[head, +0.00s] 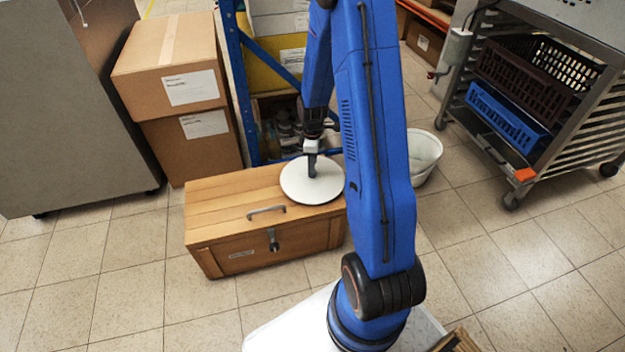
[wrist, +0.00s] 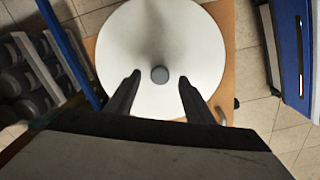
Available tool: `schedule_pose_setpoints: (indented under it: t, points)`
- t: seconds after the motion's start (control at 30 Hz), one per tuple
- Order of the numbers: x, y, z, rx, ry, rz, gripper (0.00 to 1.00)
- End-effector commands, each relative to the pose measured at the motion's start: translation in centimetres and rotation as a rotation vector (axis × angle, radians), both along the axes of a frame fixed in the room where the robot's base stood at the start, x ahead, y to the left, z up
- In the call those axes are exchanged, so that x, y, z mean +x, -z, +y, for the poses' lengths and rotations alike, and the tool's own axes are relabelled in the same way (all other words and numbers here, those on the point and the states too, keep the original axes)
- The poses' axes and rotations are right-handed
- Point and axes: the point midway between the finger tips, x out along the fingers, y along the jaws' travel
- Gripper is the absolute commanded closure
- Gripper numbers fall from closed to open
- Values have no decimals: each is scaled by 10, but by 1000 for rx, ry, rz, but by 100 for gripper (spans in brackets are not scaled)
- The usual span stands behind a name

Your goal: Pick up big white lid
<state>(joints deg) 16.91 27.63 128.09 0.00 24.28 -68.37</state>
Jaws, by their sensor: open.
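The big white lid (head: 301,186) lies flat on the right part of the wooden chest's top in the head view. In the wrist view the lid (wrist: 158,40) is a large white disc with a small grey knob (wrist: 159,74) at its middle. My gripper (head: 312,172) is over the lid, pointing down. In the wrist view its two dark fingers (wrist: 159,76) are apart, one on each side of the knob and clear of it in the picture. I cannot tell the exact height of the fingertips over the lid. The knob is hidden behind the gripper in the head view.
The wooden chest (head: 222,207) has a metal handle and latch. Stacked cardboard boxes (head: 172,62) stand behind it, beside a blue shelf frame (head: 238,85). A white bucket (head: 425,158) is to the right. A rack (head: 575,110) holds crates. Tiled floor in front is clear.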

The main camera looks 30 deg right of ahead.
Motion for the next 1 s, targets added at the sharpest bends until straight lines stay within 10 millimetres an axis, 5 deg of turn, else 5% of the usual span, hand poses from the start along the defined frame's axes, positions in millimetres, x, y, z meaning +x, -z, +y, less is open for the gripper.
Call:
schedule_pose_setpoints:
  t: [0.2,0.47,0.7,1.0]
  points:
    - [0,20,0,0,0,0,52]
    - [0,22,0,-1,0,-1,52]
    - [0,22,0,-1,0,-1,100]
    - [0,20,0,-1,0,-2,100]
